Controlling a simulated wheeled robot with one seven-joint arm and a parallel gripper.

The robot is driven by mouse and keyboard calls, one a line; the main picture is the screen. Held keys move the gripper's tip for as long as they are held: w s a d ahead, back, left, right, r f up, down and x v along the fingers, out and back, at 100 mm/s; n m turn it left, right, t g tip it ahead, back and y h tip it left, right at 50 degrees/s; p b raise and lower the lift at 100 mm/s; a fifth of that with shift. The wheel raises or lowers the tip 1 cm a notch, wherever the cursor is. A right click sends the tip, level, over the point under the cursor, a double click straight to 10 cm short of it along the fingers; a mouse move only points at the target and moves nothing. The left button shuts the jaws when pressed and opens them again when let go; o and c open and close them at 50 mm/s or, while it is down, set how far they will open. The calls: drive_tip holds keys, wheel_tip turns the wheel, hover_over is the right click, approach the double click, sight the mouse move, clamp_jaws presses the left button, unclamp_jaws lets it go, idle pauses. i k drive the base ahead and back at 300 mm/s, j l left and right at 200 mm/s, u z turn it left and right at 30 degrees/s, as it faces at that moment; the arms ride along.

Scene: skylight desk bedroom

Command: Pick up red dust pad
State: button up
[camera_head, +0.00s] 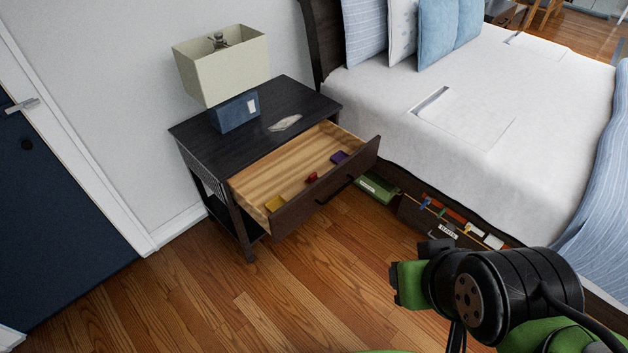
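A small red pad (311,177) lies in the open drawer (290,168) of a dark nightstand, near the drawer's front wall. A yellow pad (275,203) lies to its left and a purple one (339,157) to its right in the same drawer. My arm shows at the lower right, in front of the bed and well apart from the drawer. My gripper's fingers cannot be made out.
The nightstand (290,98) carries a lamp (221,66) and a pale flat item (285,123). The bed (480,110) stands to the right, with an open box of several items (448,232) low at its side. The wooden floor (300,290) before the drawer is clear.

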sight(313, 178)
drive_tip(key=i+l+u, duration=0.15)
drive_tip(key=i+u, duration=0.35)
drive_tip(key=i+l+u, duration=0.25)
drive_tip(key=u, duration=0.2)
drive_tip(key=i+l+u, duration=0.6)
drive_tip(key=l+u, duration=0.4)
